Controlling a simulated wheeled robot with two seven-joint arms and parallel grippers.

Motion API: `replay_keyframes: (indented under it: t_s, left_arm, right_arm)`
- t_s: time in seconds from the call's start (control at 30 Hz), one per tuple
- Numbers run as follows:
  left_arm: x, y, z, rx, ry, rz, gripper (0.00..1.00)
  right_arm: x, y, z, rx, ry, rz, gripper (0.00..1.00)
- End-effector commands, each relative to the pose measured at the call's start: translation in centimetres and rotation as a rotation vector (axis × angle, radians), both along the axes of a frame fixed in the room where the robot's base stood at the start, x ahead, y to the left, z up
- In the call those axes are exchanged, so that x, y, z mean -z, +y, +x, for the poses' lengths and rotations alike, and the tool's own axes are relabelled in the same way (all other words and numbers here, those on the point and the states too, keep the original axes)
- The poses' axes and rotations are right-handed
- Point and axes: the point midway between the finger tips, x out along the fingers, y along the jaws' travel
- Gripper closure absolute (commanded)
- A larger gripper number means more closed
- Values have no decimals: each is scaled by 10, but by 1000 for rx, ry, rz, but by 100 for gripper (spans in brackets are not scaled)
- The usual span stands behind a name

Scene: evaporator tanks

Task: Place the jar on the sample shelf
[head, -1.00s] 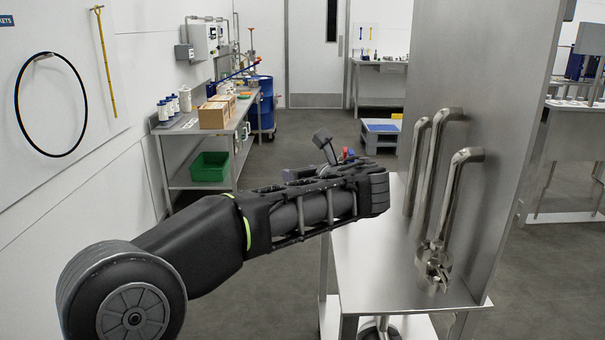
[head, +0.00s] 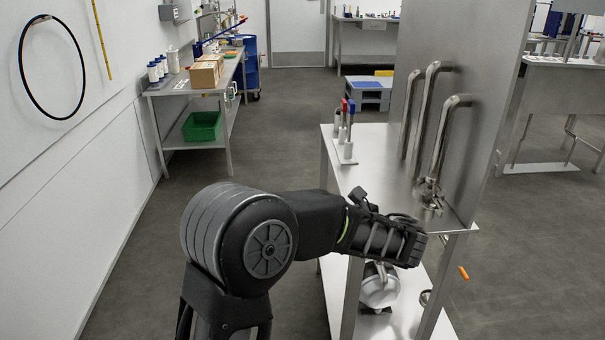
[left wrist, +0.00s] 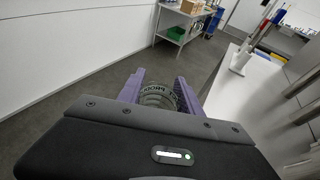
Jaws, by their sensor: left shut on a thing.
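In the left wrist view, the purple fingers of my left gripper (left wrist: 160,92) are closed around a clear jar (left wrist: 157,97) with dark lettering on it. The jar is held over grey floor, with the bench top to the right in that view. In the head view my left arm reaches in front of the steel bench, and its gripper and the jar are hidden. No surface is clearly marked as the sample shelf. My right gripper is not in view.
A steel bench (head: 375,148) carries a small rack of red- and blue-topped tools (head: 347,140). Bent steel pipes (head: 430,115) rise beside an upright panel (head: 478,90). A wall table (head: 178,84) holds bottles and boxes, with a green bin (head: 202,126) below. The left floor is clear.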

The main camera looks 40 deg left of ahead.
Motion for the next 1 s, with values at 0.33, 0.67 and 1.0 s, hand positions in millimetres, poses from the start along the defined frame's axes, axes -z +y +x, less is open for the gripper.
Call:
replay_keyframes:
  t_s: [0.33, 0.67, 1.0]
  left_arm:
    - [105, -120, -47, 117, 14, 14, 100]
    - [132, -173, -94, 299, 2, 3, 100]
    - [134, -174, -94, 302, 0, 0, 100]
  right_arm:
    - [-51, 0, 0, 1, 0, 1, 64]
    - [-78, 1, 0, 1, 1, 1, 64]
    - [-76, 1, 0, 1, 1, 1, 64]
